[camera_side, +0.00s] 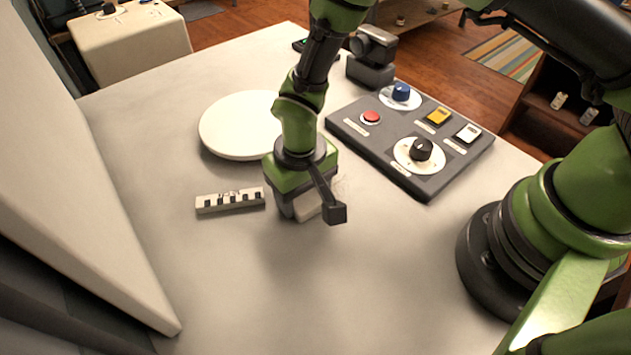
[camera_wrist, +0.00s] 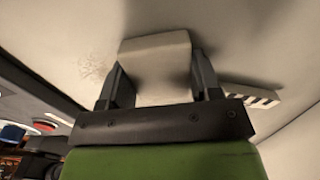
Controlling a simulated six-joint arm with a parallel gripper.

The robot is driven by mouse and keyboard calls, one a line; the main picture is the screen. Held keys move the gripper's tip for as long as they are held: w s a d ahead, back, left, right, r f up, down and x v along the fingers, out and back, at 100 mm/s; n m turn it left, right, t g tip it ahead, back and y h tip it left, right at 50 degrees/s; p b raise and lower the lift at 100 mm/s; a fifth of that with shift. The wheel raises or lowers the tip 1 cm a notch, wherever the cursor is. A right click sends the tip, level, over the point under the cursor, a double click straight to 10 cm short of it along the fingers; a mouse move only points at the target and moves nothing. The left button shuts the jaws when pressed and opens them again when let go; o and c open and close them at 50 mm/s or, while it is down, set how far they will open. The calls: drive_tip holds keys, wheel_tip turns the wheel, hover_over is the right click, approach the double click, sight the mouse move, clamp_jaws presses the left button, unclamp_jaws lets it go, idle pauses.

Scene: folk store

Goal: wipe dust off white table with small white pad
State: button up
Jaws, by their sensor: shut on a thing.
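My gripper (camera_side: 300,205) is low over the white table (camera_side: 230,290), in the middle of the side view. It is shut on the small white pad (camera_side: 308,207), which is partly hidden behind the gripper. In the wrist view the pad (camera_wrist: 155,62) sits between the two dark fingers of my gripper (camera_wrist: 160,85). I cannot tell whether the pad touches the table. A patch of dust (camera_wrist: 93,68) shows as faint scribbly marks on the table, left of the pad in the wrist view. Faint marks also show just right of the gripper in the side view.
A white round plate (camera_side: 240,125) lies behind my gripper. A small white strip with black marks (camera_side: 230,200) lies to its left. A dark control panel (camera_side: 385,160) with buttons and knobs lies to its right, with a dark device (camera_side: 371,62) behind. The front table area is clear.

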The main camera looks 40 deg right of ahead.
sight(347, 174)
drive_tip(key=shift+d+f, duration=0.15)
drive_tip(key=shift+d, duration=0.2)
drive_tip(key=shift+d+r, duration=0.25)
drive_tip(key=shift+d, duration=0.5)
drive_tip(key=shift+d+f, duration=0.2)
drive_tip(key=shift+d, duration=0.2)
drive_tip(key=shift+d+r, duration=0.15)
drive_tip(key=shift+d, duration=2.85)
drive_tip(key=shift+d+r, duration=0.1)
drive_tip(key=shift+d, duration=0.3)
wheel_tip(347, 174, up, 8)
